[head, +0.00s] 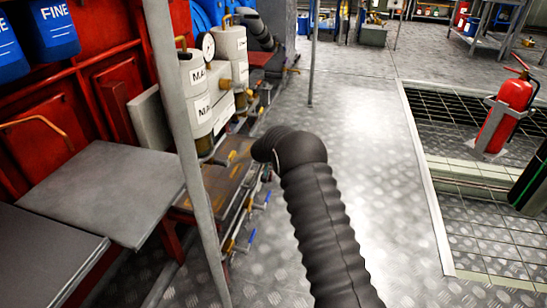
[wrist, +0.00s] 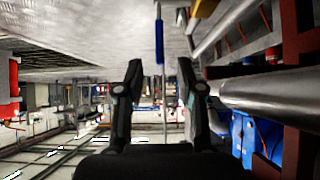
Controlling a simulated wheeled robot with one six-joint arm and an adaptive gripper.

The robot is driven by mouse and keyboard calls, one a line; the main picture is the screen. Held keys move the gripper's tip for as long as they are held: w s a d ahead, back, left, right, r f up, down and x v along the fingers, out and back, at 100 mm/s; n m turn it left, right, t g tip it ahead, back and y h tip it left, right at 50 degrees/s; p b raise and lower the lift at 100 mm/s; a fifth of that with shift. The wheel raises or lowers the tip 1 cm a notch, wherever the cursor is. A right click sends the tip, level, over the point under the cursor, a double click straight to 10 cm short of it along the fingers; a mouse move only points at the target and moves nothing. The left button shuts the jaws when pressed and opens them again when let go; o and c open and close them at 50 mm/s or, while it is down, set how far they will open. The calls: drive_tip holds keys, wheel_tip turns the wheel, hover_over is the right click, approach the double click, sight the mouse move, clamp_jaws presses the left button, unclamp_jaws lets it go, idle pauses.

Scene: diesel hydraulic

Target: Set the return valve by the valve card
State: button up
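In the wrist view my gripper (wrist: 160,66) is open, with its two dark fingers apart. A blue lever-like handle (wrist: 159,42) on a thin grey stem shows between and past the fingertips; I cannot tell how far off it is or whether it is the return valve. In the head view my arm hides the gripper. Several small valves with blue levers, such as one low blue lever (head: 251,237), line the pipework left of my arm. I cannot make out which is the return valve. No valve card can be read in either view.
White filter housings (head: 196,93) and a pressure gauge (head: 208,45) stand left of my arm. A grey upright pole (head: 178,110) crosses in front of them. A red extinguisher (head: 508,110) stands at right. The metal floor (head: 385,170) between is clear.

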drive_tip(key=shift+v, duration=1.9)
drive_tip(key=s+d+f+n+g+h, duration=0.1)
drive_tip(key=s+d+f+n+g, duration=0.3)
drive_tip(key=s, duration=0.3)
drive_tip(key=s+d+r+n+g, duration=0.1)
drive_tip(key=s+d+r, duration=0.15)
drive_tip(key=s, duration=0.55)
drive_tip(key=s+d+r+y+p, duration=0.1)
drive_tip(key=s+r+p, duration=0.4)
drive_tip(key=s+r, duration=1.3)
drive_tip(key=s+d+r+m+t+y+p, duration=0.1)
drive_tip(key=s+r+y+p, duration=0.2)
drive_tip(key=s+r, duration=1.6)
drive_tip(key=s+p, duration=0.2)
drive_tip(key=s, duration=0.3)
drive_tip(key=shift+s+d+r+t+p, duration=0.3)
drive_tip(key=shift+d+p, duration=0.05)
drive_tip(key=shift+d, duration=0.05)
